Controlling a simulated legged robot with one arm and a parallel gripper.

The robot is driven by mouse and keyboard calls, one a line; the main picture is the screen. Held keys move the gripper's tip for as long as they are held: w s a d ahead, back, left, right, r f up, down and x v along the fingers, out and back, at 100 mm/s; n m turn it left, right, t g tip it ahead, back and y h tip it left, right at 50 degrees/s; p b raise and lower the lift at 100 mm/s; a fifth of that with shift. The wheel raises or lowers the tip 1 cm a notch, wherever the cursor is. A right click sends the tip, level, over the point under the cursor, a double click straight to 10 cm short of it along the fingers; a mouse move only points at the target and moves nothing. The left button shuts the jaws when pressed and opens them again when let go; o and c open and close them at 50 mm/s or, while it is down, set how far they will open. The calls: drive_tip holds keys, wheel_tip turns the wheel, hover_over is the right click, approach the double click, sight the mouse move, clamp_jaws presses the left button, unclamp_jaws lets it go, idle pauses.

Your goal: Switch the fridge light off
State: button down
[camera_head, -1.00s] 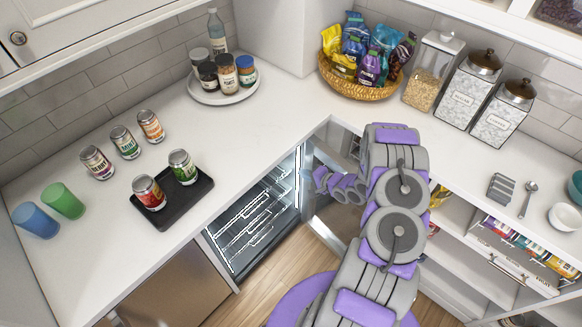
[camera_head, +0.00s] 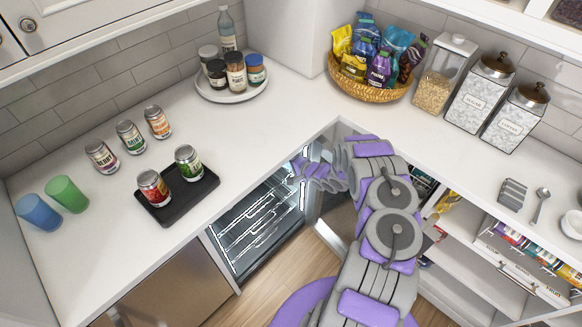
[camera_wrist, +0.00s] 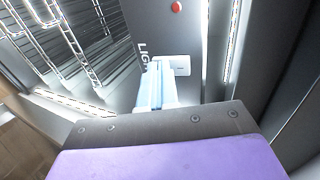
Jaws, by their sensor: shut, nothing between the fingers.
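The fridge (camera_head: 255,228) is under the counter, its front open, with bright strips lit inside and wire racks showing. My gripper (camera_head: 299,168) reaches in at the upper right edge of its opening. In the wrist view, my gripper (camera_wrist: 156,84) is shut and empty, its pale fingers pointing at a dark inner wall panel. A white switch plate (camera_wrist: 181,65) sits on that panel beside the partly hidden letters "LIGH". The fingers overlap the plate's left part, so I cannot tell whether they touch it. A red round spot (camera_wrist: 177,7) is above the plate.
Lit strips (camera_wrist: 232,40) and wire racks (camera_wrist: 75,45) flank the panel. On the counter are a black tray (camera_head: 207,192) with two cans, a round tray (camera_head: 232,97) with jars, and a snack basket (camera_head: 365,90). Open shelves (camera_head: 450,232) stand right of my arm.

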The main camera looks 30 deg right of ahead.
drive_tip(key=shift+d+f, duration=0.1)
drive_tip(key=shift+d, duration=0.2)
